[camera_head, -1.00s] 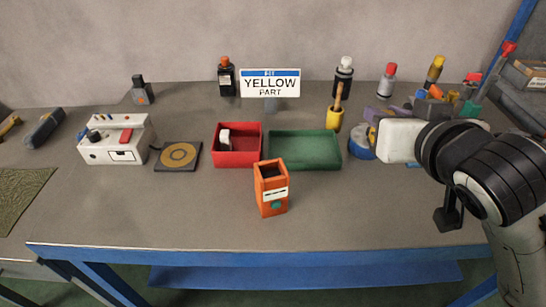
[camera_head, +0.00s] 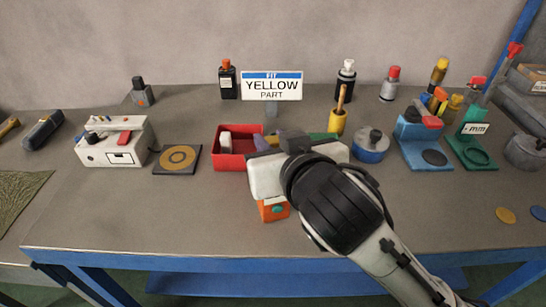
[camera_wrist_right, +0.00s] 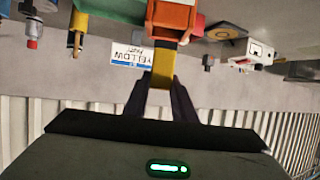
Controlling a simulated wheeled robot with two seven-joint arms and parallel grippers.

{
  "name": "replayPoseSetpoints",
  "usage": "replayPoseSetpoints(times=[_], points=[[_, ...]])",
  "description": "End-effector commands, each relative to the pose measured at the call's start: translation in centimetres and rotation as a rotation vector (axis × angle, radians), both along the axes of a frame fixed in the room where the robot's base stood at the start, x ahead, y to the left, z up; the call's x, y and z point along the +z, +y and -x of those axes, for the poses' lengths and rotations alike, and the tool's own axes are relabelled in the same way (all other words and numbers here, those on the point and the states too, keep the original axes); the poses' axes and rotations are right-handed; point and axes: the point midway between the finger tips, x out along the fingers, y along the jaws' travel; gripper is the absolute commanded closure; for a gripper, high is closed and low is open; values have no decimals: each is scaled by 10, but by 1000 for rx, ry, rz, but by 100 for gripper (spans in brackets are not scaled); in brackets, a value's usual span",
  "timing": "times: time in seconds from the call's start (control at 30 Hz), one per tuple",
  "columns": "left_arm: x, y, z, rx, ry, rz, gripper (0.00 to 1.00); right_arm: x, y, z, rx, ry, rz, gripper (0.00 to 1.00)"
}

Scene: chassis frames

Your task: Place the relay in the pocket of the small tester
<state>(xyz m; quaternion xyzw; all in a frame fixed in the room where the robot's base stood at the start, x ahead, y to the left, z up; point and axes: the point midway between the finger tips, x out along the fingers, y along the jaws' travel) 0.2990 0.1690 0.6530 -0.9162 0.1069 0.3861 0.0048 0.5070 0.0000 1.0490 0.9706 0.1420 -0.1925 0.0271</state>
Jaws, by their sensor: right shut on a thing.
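My right gripper (camera_wrist_right: 161,86) is shut on a yellow block, the relay (camera_wrist_right: 161,68), which shows between the dark fingertips in the right wrist view. The relay is hidden in the head view. The orange open-topped box, which I take for the small tester (camera_head: 273,211), stands near the table's front middle. My right gripper covers its upper part in the head view. In the right wrist view the tester (camera_wrist_right: 170,18) is just beyond the relay, close to it; I cannot tell whether they touch. My left gripper is not in view.
A red tray (camera_head: 232,162) stands behind the tester, beside a mostly hidden green tray. Blue (camera_head: 425,145) and green stands are at right. The front left table is clear.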

Motion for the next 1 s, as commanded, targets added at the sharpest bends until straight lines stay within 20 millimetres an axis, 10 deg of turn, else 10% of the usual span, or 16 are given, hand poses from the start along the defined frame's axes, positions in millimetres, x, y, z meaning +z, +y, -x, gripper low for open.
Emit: replayPoseSetpoints(times=[0.6,0.63,0.7,1.0], points=[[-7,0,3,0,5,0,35,-38,0,0,0,2,1,98],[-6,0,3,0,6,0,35,-37,0,0,0,2,1,71],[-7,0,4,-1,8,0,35,-37,0,0,0,2,1,59],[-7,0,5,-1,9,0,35,-36,0,0,0,1,0,57]])
